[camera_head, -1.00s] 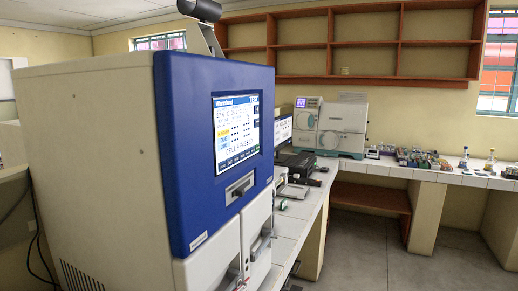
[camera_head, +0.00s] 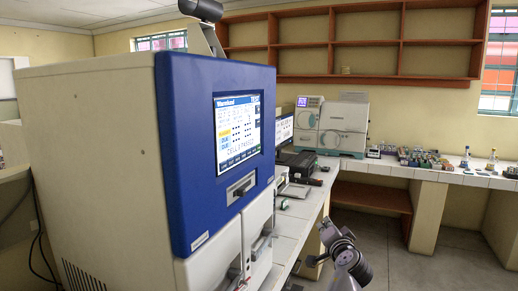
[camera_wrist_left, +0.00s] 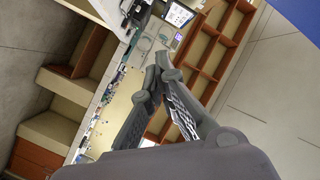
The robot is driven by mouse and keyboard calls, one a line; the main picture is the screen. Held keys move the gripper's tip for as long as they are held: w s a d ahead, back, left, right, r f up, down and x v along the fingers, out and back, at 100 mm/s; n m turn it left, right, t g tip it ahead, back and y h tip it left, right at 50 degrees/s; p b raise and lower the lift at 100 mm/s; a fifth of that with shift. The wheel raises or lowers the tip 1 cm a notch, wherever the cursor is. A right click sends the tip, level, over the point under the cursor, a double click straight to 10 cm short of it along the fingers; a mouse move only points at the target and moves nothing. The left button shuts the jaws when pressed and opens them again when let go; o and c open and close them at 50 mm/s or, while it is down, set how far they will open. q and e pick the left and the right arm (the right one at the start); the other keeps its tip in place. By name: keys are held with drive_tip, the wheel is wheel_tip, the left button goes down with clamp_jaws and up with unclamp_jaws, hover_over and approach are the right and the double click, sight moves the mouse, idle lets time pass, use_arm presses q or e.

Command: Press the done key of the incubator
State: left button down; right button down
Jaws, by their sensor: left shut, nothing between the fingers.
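The incubator appears to be the large white unit with a blue front panel (camera_head: 178,150) on the left of the head view. Its lit screen (camera_head: 237,128) shows rows of text and a row of small keys along the bottom; the labels are too small to read, so I cannot tell which is done. My left gripper (camera_head: 324,228) is low in the head view, to the right of and below the screen, apart from the unit. In the left wrist view its fingers (camera_wrist_left: 158,62) meet at the tips, with nothing between them. My right gripper is not in view.
A white bench (camera_head: 292,222) runs back beside the unit, carrying a black device (camera_head: 297,165) and a grey-white instrument (camera_head: 342,127). Small bottles and racks (camera_head: 422,159) stand on the far bench. Open floor (camera_head: 440,262) lies on the right.

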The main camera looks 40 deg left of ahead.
sight(258, 148)
use_arm(q)
drive_tip(key=s+a+r+n+y, duration=0.1)
drive_tip(key=s+r+n+y, duration=0.1)
drive_tip(key=r, duration=0.6)
drive_tip(key=s+a+r+n+g+y, duration=0.1)
drive_tip(key=s+a+r+n+y, duration=0.1)
drive_tip(key=r, duration=0.6)
drive_tip(key=s+a+r+n+g+y, duration=0.1)
drive_tip(key=s+a+r+y, duration=0.1)
drive_tip(key=r, duration=0.6)
drive_tip(key=shift+s+n, duration=0.3)
drive_tip(key=shift+n, duration=0.1)
drive_tip(key=s+a+p, duration=0.2)
drive_tip(key=a, duration=0.6)
drive_tip(key=shift+a+p, duration=0.35)
drive_tip(key=shift+p, duration=0.05)
drive_tip(key=shift+s+a, duration=0.1)
drive_tip(key=shift+a, duration=0.3)
